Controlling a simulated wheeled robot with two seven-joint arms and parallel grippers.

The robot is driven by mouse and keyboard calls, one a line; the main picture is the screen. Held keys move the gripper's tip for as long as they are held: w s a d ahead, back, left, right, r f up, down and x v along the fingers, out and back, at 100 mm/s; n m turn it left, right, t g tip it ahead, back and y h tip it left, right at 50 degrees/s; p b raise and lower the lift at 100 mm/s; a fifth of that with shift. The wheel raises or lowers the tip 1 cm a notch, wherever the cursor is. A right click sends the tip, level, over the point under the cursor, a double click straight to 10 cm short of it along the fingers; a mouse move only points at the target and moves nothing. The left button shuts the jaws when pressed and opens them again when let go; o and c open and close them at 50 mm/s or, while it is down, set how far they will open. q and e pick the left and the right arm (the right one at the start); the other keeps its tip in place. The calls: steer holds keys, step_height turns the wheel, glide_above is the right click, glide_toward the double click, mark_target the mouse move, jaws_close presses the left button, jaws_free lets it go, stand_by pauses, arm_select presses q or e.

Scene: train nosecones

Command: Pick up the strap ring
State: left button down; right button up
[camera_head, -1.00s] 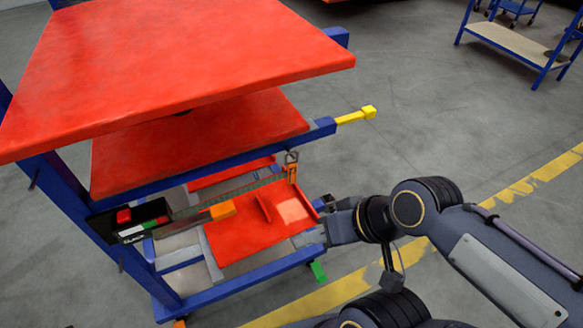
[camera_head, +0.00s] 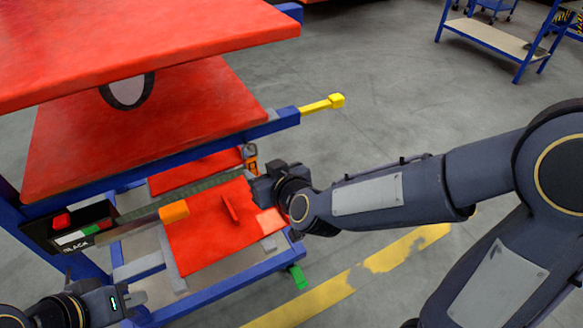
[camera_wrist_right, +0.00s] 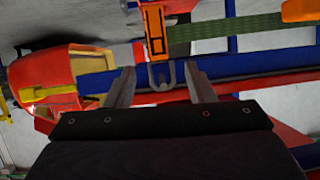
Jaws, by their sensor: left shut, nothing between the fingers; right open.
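The strap ring is a small grey metal loop (camera_head: 249,150) above an orange tag (camera_head: 251,165) at the right end of the green strap (camera_head: 190,193). My right gripper (camera_head: 256,186) is just below and beside it in the head view. In the right wrist view the ring (camera_wrist_right: 165,76) is a grey U shape under the orange tag (camera_wrist_right: 155,32). There it appears between the open fingertips of my right gripper (camera_wrist_right: 159,80); I cannot tell the depth gap. My left gripper (camera_head: 134,298) is shut and empty at the lower left, away from the ring.
The blue-framed cart carries red shelves (camera_head: 140,120) above the strap. A black box with a red button (camera_head: 65,225) sits at the strap's left end. A yellow-tipped bar (camera_head: 325,103) sticks out right. Open grey floor (camera_head: 370,80) lies to the right.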

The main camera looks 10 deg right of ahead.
mark_target(252, 165)
steer(key=shift+t+h, duration=0.3)
steer(key=x, duration=0.4)
steer(key=f+x, duration=0.1)
steer(key=x, duration=0.3)
steer(key=shift+a+f+b, duration=0.1)
steer(key=shift+b, duration=0.3)
jaws_close()
